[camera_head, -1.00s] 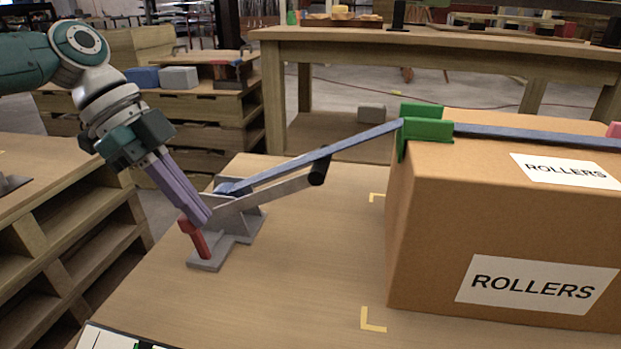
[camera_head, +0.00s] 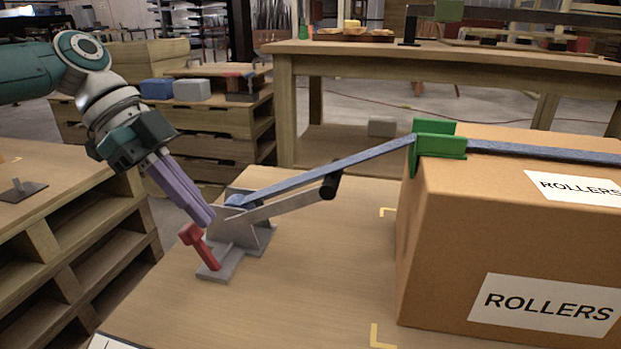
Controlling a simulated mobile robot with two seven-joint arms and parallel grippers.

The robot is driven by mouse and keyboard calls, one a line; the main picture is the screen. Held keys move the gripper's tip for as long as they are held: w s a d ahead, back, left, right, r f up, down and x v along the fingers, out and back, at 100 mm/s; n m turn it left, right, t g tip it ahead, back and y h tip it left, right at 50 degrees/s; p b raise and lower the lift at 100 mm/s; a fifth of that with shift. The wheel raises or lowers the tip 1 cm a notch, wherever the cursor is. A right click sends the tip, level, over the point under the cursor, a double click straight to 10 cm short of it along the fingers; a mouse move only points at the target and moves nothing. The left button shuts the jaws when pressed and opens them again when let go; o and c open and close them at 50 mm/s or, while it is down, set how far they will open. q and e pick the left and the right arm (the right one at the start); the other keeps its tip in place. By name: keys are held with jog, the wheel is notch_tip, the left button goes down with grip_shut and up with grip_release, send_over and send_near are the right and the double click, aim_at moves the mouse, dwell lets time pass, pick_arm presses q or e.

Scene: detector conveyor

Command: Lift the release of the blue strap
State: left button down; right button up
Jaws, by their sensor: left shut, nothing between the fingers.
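The blue strap (camera_head: 345,162) runs from a grey tensioner (camera_head: 262,232) on the table up to a green corner guard (camera_head: 440,145) and across the top of the box. The tensioner has a metal lever with a black handle (camera_head: 330,187), slanting up to the right under the strap. A red release tab (camera_head: 203,247) stands tilted at its front left. My left gripper (camera_head: 207,218) is shut, its purple fingers pointing down right with the tips just above the red tab and beside the tensioner. I cannot tell whether they touch. My right gripper is not in view.
A large cardboard box marked ROLLERS (camera_head: 500,235) fills the right of the table (camera_head: 300,290). Yellow corner marks (camera_head: 384,336) lie near it. The table is clear between tensioner and box. Wooden shelving (camera_head: 75,235) stands at the left.

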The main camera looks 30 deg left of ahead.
pick_arm(q)
jog(key=d+r+p, duration=0.3)
jog(key=d+p, duration=0.1)
jog(key=a+r+p, duration=0.1)
jog(key=a+r, duration=0.5)
jog(key=a, duration=0.1)
jog(key=shift+s+a, duration=0.15)
jog(key=shift+s, duration=0.25)
